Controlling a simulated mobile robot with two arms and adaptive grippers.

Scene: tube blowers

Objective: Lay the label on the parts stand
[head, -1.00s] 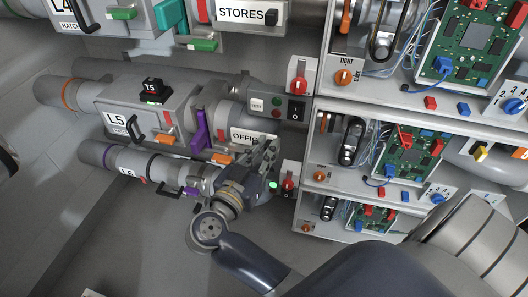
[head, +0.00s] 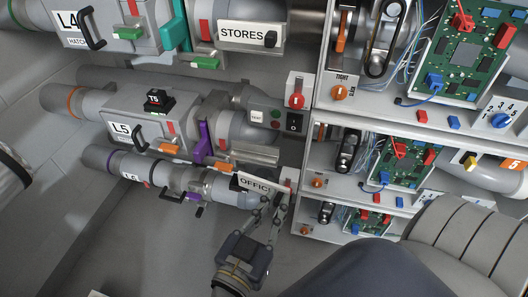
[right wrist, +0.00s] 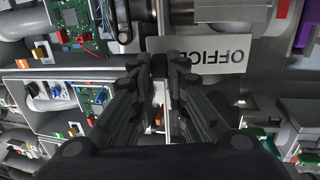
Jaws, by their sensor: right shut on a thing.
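The label (head: 256,185) is a white plate reading "OFFICE". In the head view it is tilted and raised in front of the pipes, left of the shelf unit. My right gripper (head: 271,203) comes up from below and is shut on the label's right part. In the right wrist view the label (right wrist: 225,52) appears upside down, reaching right from the gripper tips (right wrist: 167,66). I cannot make out the parts stand in either view. My left gripper is not in view.
A bare grey ledge (head: 255,155) lies behind and above the label. The L5 unit (head: 125,130) and lower pipe (head: 108,162) are at left. A red button (head: 296,100), a black switch (head: 294,122) and shelves with circuit boards (head: 403,160) are close at right. Floor below left looks clear.

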